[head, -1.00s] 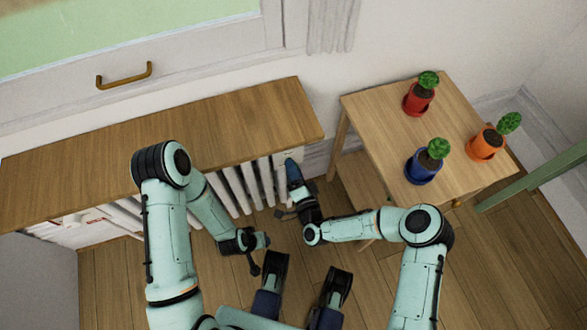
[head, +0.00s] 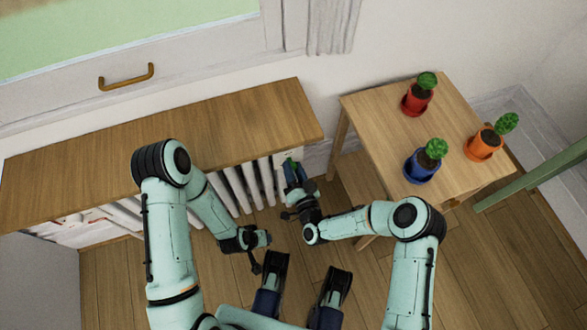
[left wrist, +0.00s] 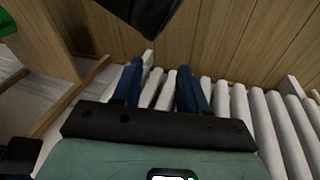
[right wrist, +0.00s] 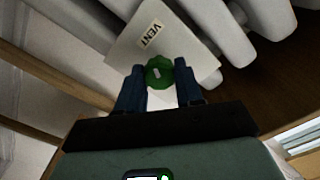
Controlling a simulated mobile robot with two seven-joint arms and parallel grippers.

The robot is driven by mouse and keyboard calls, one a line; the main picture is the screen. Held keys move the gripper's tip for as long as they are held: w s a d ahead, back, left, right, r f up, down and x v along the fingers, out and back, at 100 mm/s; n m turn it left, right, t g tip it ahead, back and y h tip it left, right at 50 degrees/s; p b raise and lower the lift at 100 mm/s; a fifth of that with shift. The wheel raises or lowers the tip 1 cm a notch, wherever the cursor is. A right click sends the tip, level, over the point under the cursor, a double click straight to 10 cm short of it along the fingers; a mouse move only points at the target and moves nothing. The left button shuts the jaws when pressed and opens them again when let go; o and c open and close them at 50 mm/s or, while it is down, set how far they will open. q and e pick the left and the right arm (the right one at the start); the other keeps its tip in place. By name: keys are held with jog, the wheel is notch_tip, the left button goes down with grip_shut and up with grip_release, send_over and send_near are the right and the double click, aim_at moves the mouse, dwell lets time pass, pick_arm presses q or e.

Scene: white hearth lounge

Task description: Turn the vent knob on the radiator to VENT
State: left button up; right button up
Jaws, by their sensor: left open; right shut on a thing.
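The green vent knob (right wrist: 159,77) is on the pale end plate (right wrist: 118,52) of the radiator in the right wrist view. The word VENT (right wrist: 151,33) is printed on the plate above the knob, tilted in the picture. My right gripper (right wrist: 160,88) is shut on the knob, one blue finger on each side. A small pale mark shows on the knob; I cannot tell exactly where it points. In the head view my right gripper (head: 293,173) is at the radiator's right end. My left gripper (left wrist: 158,85) is open and empty, above white radiator fins (left wrist: 240,110).
A wooden shelf (head: 160,140) covers the radiator's top. A small wooden table (head: 440,120) at right holds red (head: 416,100), blue (head: 422,168) and orange (head: 483,146) pots with plants. The wooden floor (head: 400,250) in front shows some free room.

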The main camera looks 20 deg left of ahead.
jog(key=shift+d, duration=0.1)
jog(key=o, duration=1)
jog(key=shift+o, duration=0.2)
pick_arm(q)
jog(key=shift+g+h, duration=0.3)
jog(key=shift+g, duration=0.3)
jog(key=s+r, duration=0.1)
jog(key=s+d+p, duration=0.1)
jog(key=s+d+r+p, duration=0.1)
jog(key=shift+s+r, duration=0.3)
jog(key=shift+s, duration=0.1)
pick_arm(e)
jog(key=v, duration=1.3)
jog(key=shift+s+d, duration=0.1)
jog(key=shift+s, duration=0.05)
